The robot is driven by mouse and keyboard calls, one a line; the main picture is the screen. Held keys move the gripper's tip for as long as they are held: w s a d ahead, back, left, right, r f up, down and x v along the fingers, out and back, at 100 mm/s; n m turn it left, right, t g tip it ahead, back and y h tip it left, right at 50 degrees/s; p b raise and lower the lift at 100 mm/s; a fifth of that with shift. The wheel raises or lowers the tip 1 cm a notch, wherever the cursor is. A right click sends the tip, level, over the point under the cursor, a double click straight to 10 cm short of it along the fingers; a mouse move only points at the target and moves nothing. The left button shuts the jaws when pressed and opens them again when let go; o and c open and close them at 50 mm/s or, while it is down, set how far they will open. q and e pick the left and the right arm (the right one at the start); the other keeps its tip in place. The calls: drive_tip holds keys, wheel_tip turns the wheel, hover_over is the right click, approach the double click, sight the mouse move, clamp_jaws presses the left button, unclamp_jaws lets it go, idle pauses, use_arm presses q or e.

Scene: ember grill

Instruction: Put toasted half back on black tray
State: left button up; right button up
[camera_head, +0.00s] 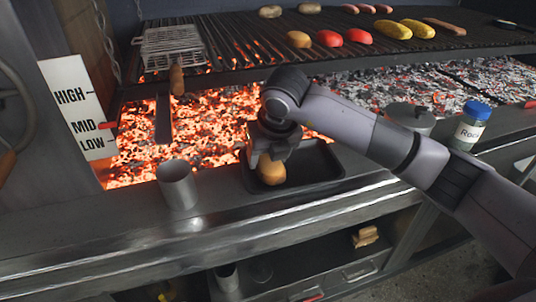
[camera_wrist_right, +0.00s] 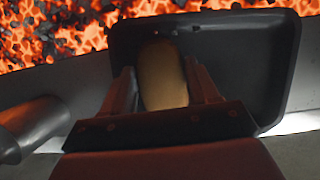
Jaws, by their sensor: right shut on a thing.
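The toasted half (camera_head: 271,171) is a golden-brown bread half at the left end of the black tray (camera_head: 322,162). My right gripper (camera_head: 271,158) reaches down over the tray and is shut on the half. The right wrist view shows the half (camera_wrist_right: 163,75) between the two fingers (camera_wrist_right: 163,92), with the black tray (camera_wrist_right: 262,62) behind and around it. I cannot tell whether the half touches the tray floor. My left gripper is in neither view.
Glowing coals (camera_head: 190,130) lie just behind the tray. A metal cup (camera_head: 177,185) stands left of it. A lidded pot (camera_head: 411,117) and a blue-capped jar (camera_head: 472,126) stand right, beyond my arm. The grill grate (camera_head: 240,45) above holds vegetables and a wire basket (camera_head: 172,48).

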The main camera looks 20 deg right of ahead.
drive_tip(key=shift+f, duration=0.2)
drive_tip(key=o, duration=0.8)
drive_tip(key=shift+c, duration=0.2)
drive_tip(key=shift+r, duration=0.1)
drive_tip(key=shift+r, duration=0.2)
drive_tip(key=v, duration=1.1)
drive_tip(key=shift+s+r, duration=0.25)
drive_tip(key=shift+r, duration=0.1)
drive_tip(key=shift+a, duration=0.1)
